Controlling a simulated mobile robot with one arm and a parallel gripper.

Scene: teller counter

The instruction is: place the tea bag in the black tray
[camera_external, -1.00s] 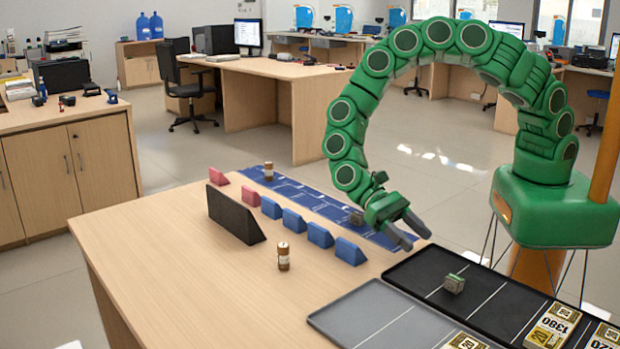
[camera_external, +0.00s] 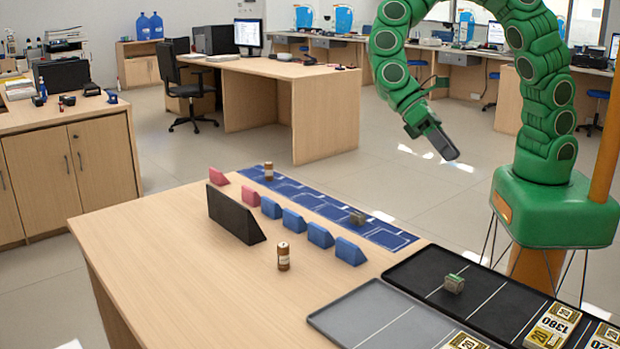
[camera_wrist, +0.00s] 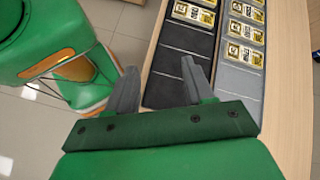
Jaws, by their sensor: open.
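The black tray (camera_external: 490,306) lies at the right end of the wooden counter; its bare surface also shows in the wrist view (camera_wrist: 180,72). A small grey-green block-like item (camera_external: 454,284) sits in one of its compartments, towards the left. Another small greyish item (camera_external: 357,218) lies on the blue mat (camera_external: 395,238). I cannot tell for certain which of these is the tea bag. My gripper (camera_external: 450,154) is open and empty, raised in the air beyond the counter, clear of both items. The wrist view also shows its two spread fingers (camera_wrist: 157,70).
A grey tray (camera_external: 345,318) lies beside the black one; both hold gold packets (camera_external: 553,325). Blue wedges (camera_external: 349,251), pink wedges (camera_external: 250,196) and a black wedge panel (camera_external: 232,214) line the mat. Brown bottles stand on the mat (camera_external: 268,171) and counter (camera_external: 283,257). The counter's front left is clear.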

